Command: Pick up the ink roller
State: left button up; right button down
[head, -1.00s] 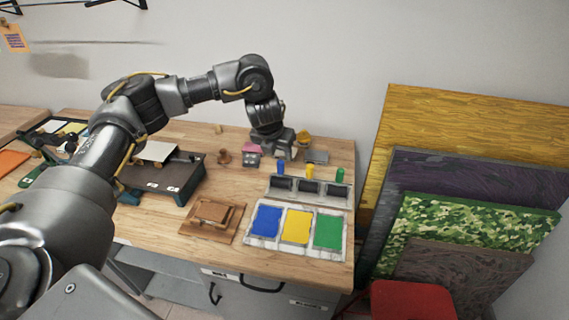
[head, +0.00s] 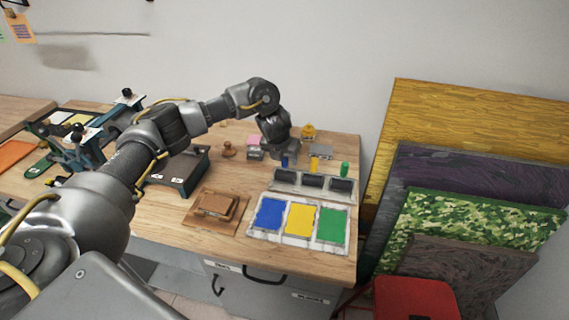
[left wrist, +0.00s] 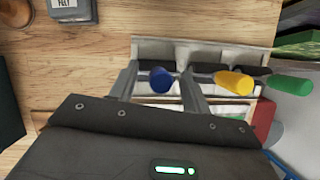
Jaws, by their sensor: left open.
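Three ink rollers stand handle-up in a grey rack (head: 268,186) at the back right of the bench. They have a blue handle (head: 284,163), a yellow handle (head: 314,164) and a green handle (head: 344,169). My left gripper (head: 285,157) is open above the blue one. In the left wrist view, the blue handle (left wrist: 161,81) shows between the two open fingers (left wrist: 158,70), with no clear contact. The yellow handle (left wrist: 234,82) and green handle (left wrist: 291,86) lie to the right, outside the fingers. The roller heads are mostly hidden in the rack. My right gripper is not in view.
Blue, yellow and green ink pads lie in a white tray (head: 247,232) in front of the rack. A brown block (head: 215,204) and a dark press box (head: 178,172) are to the left. A grey felt tin (left wrist: 73,8) stands near my gripper. Large panels (head: 480,130) lean at right.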

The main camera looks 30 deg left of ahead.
pick_arm(q)
jog(key=shift+x, duration=1.05)
grip_shut()
jog(key=shift+w, duration=0.1)
jog(key=shift+r, duration=0.2)
jog(key=shift+r, duration=0.35)
notch_tip(320, 180, up, 2)
jog(key=shift+r+b, duration=0.1)
jog(key=shift+b, duration=0.25)
jog(key=s+r, duration=0.9)
jog(key=s, duration=0.5)
jog(key=shift+a+r+p, duration=0.3)
jog(key=shift+r+p, duration=0.1)
jog(key=shift+p, duration=0.05)
